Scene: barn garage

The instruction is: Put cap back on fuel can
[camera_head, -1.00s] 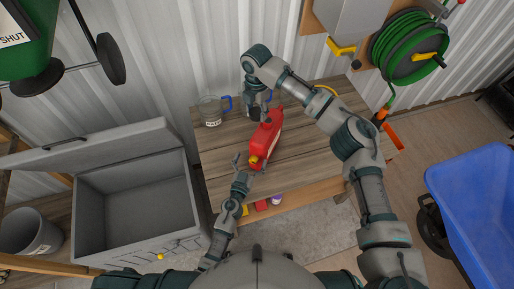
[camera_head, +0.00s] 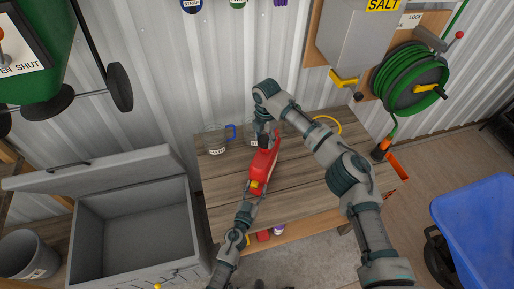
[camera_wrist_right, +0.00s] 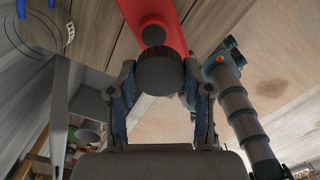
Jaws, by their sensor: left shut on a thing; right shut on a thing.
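The red fuel can (camera_head: 264,163) is on the wooden workbench, with a yellow part (camera_head: 256,186) at its near end. My left gripper (camera_head: 254,192) is shut on the can's near end. My right gripper (camera_head: 265,142) is at the can's far end, shut on a round black cap. In the right wrist view the cap (camera_wrist_right: 160,70) sits between the two fingers, in front of the red can (camera_wrist_right: 165,12). A dark round spot (camera_wrist_right: 153,35) shows on the can just beyond the cap. Whether cap and can touch, I cannot tell.
The workbench (camera_head: 310,187) has free room right of the can. Labelled clear mugs (camera_head: 215,143) stand behind it at left. An open grey chest (camera_head: 130,225) is at left, a blue bin (camera_head: 485,215) at right. A green hose reel (camera_head: 410,78) hangs on the wall.

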